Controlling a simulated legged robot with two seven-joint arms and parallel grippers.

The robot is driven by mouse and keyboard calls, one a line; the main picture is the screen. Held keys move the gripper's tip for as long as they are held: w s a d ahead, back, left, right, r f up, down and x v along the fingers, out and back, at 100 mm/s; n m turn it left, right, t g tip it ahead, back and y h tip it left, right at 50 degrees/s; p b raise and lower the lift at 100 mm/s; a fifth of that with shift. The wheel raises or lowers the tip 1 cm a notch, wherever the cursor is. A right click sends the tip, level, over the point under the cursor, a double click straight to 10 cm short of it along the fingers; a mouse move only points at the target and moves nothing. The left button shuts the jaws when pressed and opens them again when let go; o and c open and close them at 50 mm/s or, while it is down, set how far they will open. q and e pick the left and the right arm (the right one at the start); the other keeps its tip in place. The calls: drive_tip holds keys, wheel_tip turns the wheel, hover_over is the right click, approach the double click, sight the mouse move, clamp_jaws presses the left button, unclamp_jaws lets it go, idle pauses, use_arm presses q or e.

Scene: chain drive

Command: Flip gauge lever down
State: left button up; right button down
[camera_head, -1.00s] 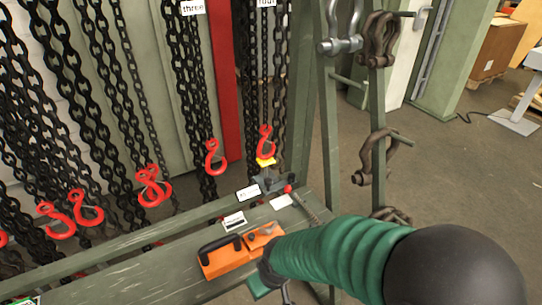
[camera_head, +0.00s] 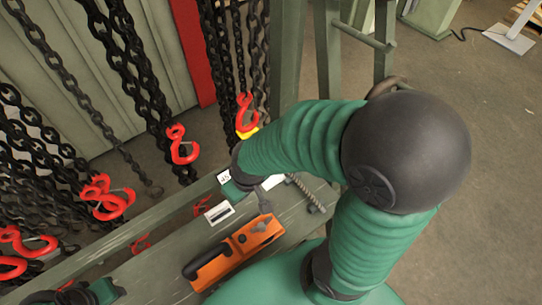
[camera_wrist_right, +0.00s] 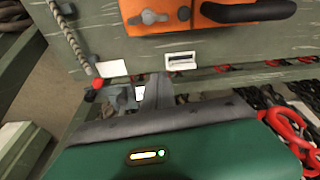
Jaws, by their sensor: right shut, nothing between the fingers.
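The gauge lever's red knob (camera_wrist_right: 97,84) shows in the right wrist view, beside a small grey fixture (camera_wrist_right: 120,98) at the edge of the green bench. In the head view my right arm and hand hide the lever. My right gripper (camera_wrist_right: 156,90) is shut and empty; its grey fingers are close beside the fixture, but I cannot tell whether they touch. In the head view the right gripper (camera_head: 263,200) is over the bench's far edge. What looks like my left gripper (camera_head: 85,294) is cut off at the bottom left; its jaws cannot be made out.
An orange tool (camera_head: 235,252) with a black handle lies on the bench (camera_head: 165,268) near my right arm. A threaded rod (camera_head: 305,192) and white labels are close by. Black chains with red hooks (camera_head: 182,146) hang behind the bench.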

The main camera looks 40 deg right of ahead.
drive_tip(key=w+d+f+n+y+b, duration=0.1)
drive_tip(key=w+d+n+y+b, duration=0.25)
drive_tip(key=d, duration=0.65)
drive_tip(key=w+d+f+n+b, duration=0.15)
drive_tip(key=w+d+n, duration=0.25)
drive_tip(key=d+n, duration=0.5)
drive_tip(key=f, duration=0.3)
drive_tip(key=w+f+m+b, duration=0.1)
drive_tip(key=f, duration=0.3)
drive_tip(key=f+m, duration=0.1)
drive_tip(key=f, duration=0.3)
drive_tip(key=shift+w+a+m+h, duration=0.2)
drive_tip(key=shift+a+m+h, duration=0.05)
drive_tip(key=shift+a, duration=0.05)
